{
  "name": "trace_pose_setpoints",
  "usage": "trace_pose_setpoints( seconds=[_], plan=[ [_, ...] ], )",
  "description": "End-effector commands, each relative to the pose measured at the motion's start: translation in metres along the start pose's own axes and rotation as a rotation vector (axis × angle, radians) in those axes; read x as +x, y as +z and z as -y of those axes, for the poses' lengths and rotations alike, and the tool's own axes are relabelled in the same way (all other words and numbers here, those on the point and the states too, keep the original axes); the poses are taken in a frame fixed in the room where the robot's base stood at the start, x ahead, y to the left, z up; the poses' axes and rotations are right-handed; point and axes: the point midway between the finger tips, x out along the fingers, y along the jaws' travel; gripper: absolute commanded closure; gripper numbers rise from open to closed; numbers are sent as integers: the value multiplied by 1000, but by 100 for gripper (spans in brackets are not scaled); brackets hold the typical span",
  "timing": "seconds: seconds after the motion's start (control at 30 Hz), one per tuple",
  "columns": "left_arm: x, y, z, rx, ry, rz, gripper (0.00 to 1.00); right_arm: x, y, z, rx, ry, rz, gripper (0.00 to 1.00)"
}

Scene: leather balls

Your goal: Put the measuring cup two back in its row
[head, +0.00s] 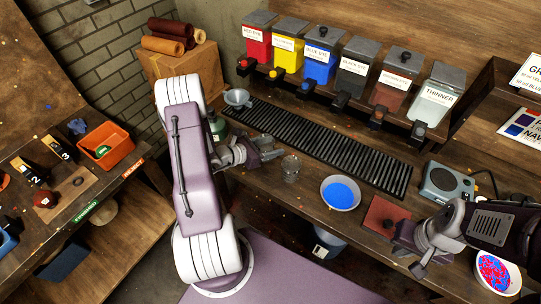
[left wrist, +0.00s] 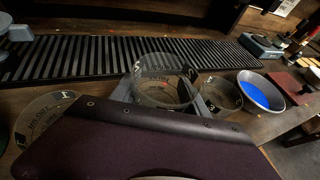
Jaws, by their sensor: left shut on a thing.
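In the left wrist view a clear glass measuring cup (left wrist: 165,72) stands between my left gripper's fingers. My left gripper (head: 262,152) is shut on it above the bench, in front of the black slatted grate. A second clear cup (left wrist: 221,93) is to its right, also seen in the head view (head: 290,169). A third clear cup (left wrist: 48,112) is to its left, partly covered by my gripper's body. In the head view the arm hides this third cup, and the held cup is hard to make out. My right gripper (head: 408,260) is near a red board, its fingers unclear.
The black grate (head: 320,138) runs along the bench below several paint dispensers (head: 320,60). An orange bin (head: 107,146) sits on the side bench.

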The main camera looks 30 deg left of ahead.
Motion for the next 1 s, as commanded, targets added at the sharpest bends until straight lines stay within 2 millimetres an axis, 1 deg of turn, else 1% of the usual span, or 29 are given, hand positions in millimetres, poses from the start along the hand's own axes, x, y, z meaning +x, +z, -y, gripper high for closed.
trace_pose_setpoints(
  seconds=[0.13,0.23,0.33,0.4,0.6,0.73,0.77,0.8,0.83,1.0],
  plan=[
    [3,-7,0,-1,-1,0,88,0,0,0,0,0,0,100],
    [10,-26,1,-3,-2,-2,88,0,0,0,0,0,0,100],
    [16,-38,1,-1,-1,0,88,-1,0,0,0,0,0,100],
    [17,-40,0,1,-1,1,88,-1,0,0,0,0,0,100],
    [17,-40,0,2,0,1,88,0,0,0,0,0,0,100],
    [19,-45,0,1,-1,0,88,5,0,0,0,0,0,100],
    [18,-44,0,1,-1,0,41,4,0,0,0,0,0,100],
    [18,-43,0,1,-1,0,30,3,0,0,0,0,0,100],
    [18,-43,0,1,-1,0,25,3,0,0,0,0,0,100],
    [18,-43,0,1,-1,0,25,3,0,0,0,0,0,100]
  ],
)
